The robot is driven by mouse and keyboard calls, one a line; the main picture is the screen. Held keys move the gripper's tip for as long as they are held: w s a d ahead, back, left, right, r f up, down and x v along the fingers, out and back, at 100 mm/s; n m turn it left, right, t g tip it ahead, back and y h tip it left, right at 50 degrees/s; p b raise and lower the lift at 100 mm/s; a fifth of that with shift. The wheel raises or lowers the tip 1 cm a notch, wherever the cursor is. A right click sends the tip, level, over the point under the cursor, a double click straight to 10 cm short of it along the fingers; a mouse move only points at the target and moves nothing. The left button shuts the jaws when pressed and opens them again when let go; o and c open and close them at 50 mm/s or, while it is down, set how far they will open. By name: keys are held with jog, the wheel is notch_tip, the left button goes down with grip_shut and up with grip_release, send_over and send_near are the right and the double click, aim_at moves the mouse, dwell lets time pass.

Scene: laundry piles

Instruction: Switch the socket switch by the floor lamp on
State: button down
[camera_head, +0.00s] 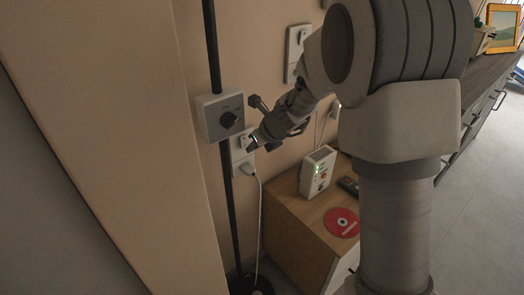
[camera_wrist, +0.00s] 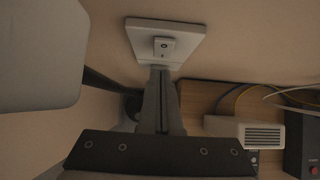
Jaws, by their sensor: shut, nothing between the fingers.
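The floor lamp's black pole (camera_head: 212,45) runs down to a dark round base (camera_head: 262,287) on the floor. A white socket plate (camera_head: 237,158) is on the wall just right of the pole, with a white cord plugged in below. In the wrist view the plate (camera_wrist: 190,34) shows a small square grey switch (camera_wrist: 164,46). I cannot tell whether the switch is on or off. My gripper (camera_head: 252,146) is shut and empty at the plate. In the wrist view its fingertips (camera_wrist: 159,70) are just below the switch; contact cannot be told.
A grey box with a dial (camera_head: 220,117) sits at the pole, left of my gripper. Another wall plate (camera_head: 296,50) is higher up.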

aim_at(244, 141)
jog(key=shift+w+a+f, duration=0.1)
jog(key=shift+w+a, duration=0.3)
jog(key=shift+w, duration=0.2)
jog(key=shift+w+a+f+p, duration=0.1)
jog(key=shift+w+a+p, duration=0.1)
jog(key=shift+p, duration=0.1)
